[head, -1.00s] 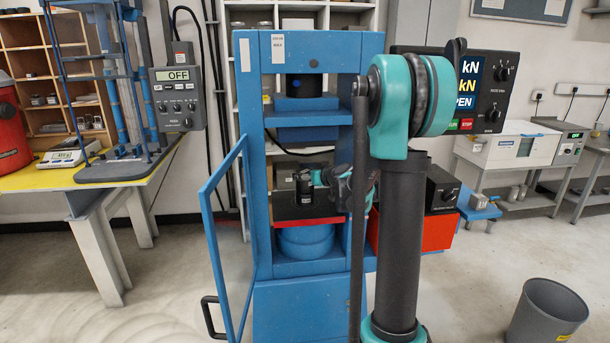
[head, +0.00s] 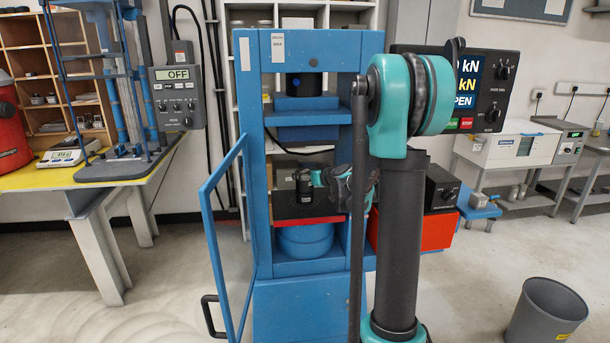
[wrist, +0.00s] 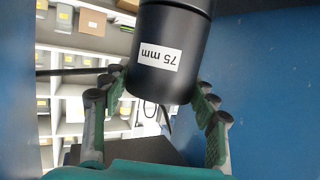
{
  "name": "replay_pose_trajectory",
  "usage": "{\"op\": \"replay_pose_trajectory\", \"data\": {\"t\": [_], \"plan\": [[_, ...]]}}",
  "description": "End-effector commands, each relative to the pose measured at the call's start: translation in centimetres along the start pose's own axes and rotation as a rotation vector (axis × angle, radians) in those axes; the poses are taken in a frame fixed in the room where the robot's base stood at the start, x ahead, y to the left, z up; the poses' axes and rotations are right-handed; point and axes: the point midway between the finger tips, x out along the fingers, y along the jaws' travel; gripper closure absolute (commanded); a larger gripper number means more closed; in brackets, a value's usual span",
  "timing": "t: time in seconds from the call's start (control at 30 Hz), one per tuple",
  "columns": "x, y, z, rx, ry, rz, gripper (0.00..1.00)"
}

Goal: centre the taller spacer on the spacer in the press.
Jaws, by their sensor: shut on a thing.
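A black cylindrical spacer marked "75 mm" (wrist: 172,55) fills the top middle of the wrist view. The label reads upside down there. My gripper (wrist: 160,98) has its green-padded fingers on both sides of this spacer and is shut on it. In the head view my gripper (head: 316,178) reaches into the blue press (head: 262,240) from the right. The dark spacer (head: 304,183) stands upright over the dark plate in the press. The lower spacer cannot be told apart clearly, and contact between the two cannot be judged.
The upper platen (head: 306,103) hangs above the spacer with a gap. The press's blue-framed door (head: 213,235) stands open at the left. Blue press walls are close to my gripper in the wrist view. A red box (head: 432,228) is at the right of the press.

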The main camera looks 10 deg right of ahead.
Motion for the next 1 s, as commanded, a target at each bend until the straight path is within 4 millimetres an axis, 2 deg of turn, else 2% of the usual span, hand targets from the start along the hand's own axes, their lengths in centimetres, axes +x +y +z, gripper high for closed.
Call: {"op": "replay_pose_trajectory", "data": {"t": [0.8,0.83,1.0], "plan": [[0.07,0.05,0.12,0.002,0.002,0.001,1.00],[0.07,0.05,0.12,0.002,0.002,0.001,0.39],[0.07,0.03,0.16,0.001,0.001,0.001,0.18]]}}
